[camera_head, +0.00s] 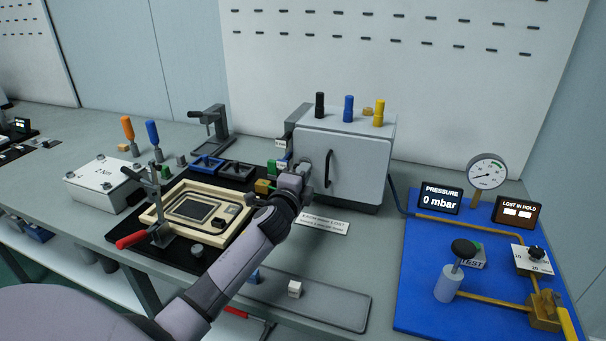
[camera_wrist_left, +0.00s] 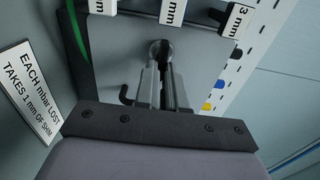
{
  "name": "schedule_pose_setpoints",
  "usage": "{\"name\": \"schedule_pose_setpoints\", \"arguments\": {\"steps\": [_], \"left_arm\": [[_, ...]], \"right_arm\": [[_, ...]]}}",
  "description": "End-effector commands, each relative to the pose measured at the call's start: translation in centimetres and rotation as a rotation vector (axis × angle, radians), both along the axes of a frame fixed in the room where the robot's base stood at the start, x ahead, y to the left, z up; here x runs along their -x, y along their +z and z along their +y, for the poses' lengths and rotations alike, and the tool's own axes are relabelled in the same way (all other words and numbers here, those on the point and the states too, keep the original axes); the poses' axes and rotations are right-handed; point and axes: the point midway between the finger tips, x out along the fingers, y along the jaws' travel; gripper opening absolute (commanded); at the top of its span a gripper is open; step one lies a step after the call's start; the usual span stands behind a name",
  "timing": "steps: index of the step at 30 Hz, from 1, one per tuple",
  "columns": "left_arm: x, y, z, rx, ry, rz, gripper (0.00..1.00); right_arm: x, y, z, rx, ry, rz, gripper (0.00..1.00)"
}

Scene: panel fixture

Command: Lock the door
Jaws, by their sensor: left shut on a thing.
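A grey box (camera_head: 335,130) stands at the back of the bench, with its light door (camera_head: 362,172) facing the front and flush with the box. A black bar handle (camera_head: 328,168) is on the door. My left gripper (camera_head: 303,170) is at the door's left edge, beside the handle. In the left wrist view my left gripper (camera_wrist_left: 163,85) is shut on a grey round-ended lever (camera_wrist_left: 160,47) against the door face (camera_wrist_left: 110,60). The fingers hide part of the lever. The black handle also shows there (camera_wrist_left: 126,96). My right gripper is in neither view.
Black, blue and yellow knobs (camera_head: 349,108) stand on the box. Labelled tags (camera_wrist_left: 172,12) hang at its left side. A blue panel (camera_head: 420,270) with gauge (camera_head: 487,172) and displays is at the right. A fixture with a red-handled clamp (camera_head: 133,239) and a grey tray (camera_head: 335,305) lie near my arm.

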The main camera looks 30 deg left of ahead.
Motion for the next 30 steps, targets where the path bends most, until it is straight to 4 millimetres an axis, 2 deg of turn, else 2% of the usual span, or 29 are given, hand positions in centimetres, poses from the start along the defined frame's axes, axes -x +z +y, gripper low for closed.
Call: {"name": "schedule_pose_setpoints", "arguments": {"steps": [1, 3, 14, 30], "left_arm": [[0.0, 0.0, 0.1, -0.005, 0.002, 0.002, 0.19], [0.0, 0.0, 0.1, -0.004, 0.002, 0.002, 0.35], [0.3, 0.0, -0.1, -0.002, 0.0, 0.0, 0.35], [6.1, -0.1, -1.5, -0.002, 0.001, 0.001, 0.35]], "right_arm": [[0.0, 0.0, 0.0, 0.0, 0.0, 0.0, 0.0], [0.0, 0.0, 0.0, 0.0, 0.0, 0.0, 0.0], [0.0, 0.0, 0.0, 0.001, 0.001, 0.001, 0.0], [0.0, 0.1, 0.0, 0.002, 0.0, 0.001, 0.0]]}}
